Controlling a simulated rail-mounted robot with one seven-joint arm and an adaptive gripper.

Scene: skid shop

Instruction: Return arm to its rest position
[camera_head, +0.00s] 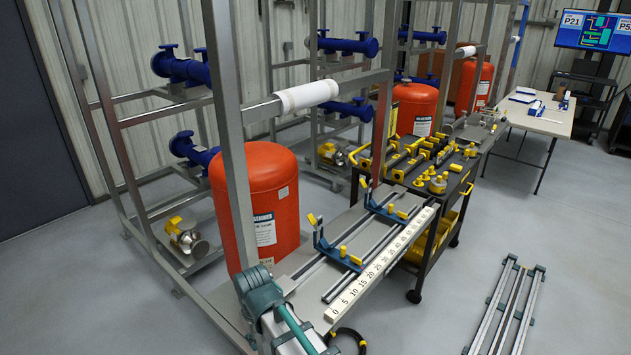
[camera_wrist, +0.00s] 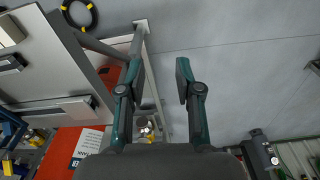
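My gripper (camera_wrist: 157,78) shows in the wrist view with its two dark green fingers apart. There is nothing between them; grey floor and part of a metal frame lie behind the gap. In the head view, a part of my arm (camera_head: 275,315) with teal joints and a grey link shows at the bottom, left of centre. I cannot make out the gripper's fingers there. No object is held.
A grey bench (camera_head: 345,240) with rails and a number scale stands close to my arm. Red tanks (camera_head: 262,205) stand in metal frames (camera_head: 228,130). A dark cart (camera_head: 420,235) holds yellow parts. A rail assembly (camera_head: 507,310) lies on the otherwise open right floor.

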